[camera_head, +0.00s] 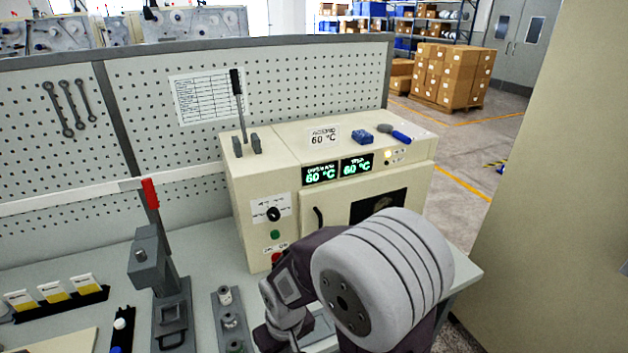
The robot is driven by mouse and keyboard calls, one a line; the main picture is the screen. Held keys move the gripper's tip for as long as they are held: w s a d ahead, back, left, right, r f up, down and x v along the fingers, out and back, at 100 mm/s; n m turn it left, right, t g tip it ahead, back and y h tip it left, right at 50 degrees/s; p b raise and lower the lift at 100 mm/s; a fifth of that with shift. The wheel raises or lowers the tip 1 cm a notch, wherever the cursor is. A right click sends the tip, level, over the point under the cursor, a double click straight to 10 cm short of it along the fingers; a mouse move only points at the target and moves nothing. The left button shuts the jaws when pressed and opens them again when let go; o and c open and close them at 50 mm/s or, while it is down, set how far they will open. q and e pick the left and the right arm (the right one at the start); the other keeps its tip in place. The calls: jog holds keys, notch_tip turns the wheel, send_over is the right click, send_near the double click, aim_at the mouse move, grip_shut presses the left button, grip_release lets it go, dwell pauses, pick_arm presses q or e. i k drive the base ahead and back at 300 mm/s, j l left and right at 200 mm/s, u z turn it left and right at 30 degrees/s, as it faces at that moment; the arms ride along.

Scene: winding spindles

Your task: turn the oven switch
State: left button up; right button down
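The cream oven (345,185) stands on the bench in the middle of the view. Its front has a round black switch knob (273,214) on a white label, with a green button (275,235) and a red button below it. Two green displays (338,171) read 60 °C. The oven door has a dark handle and a dark window, partly hidden by my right arm. My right gripper (277,330) is low in front of the oven, below the knob and apart from it. Its fingers are too unclear to tell open from shut. My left gripper is not in view.
A lever (238,105) with a black handle stands on the oven's top left. A blue block (362,137) and a blue-handled tool (394,133) lie on top. A grey clamp with a red handle (151,194) and a spindle fixture (228,318) stand left. A pegboard (150,140) rises behind.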

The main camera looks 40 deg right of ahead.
aim_at(278, 260)
jog(key=l+z, duration=0.1)
jog(key=z, duration=1.35)
jog(key=i+j, duration=0.05)
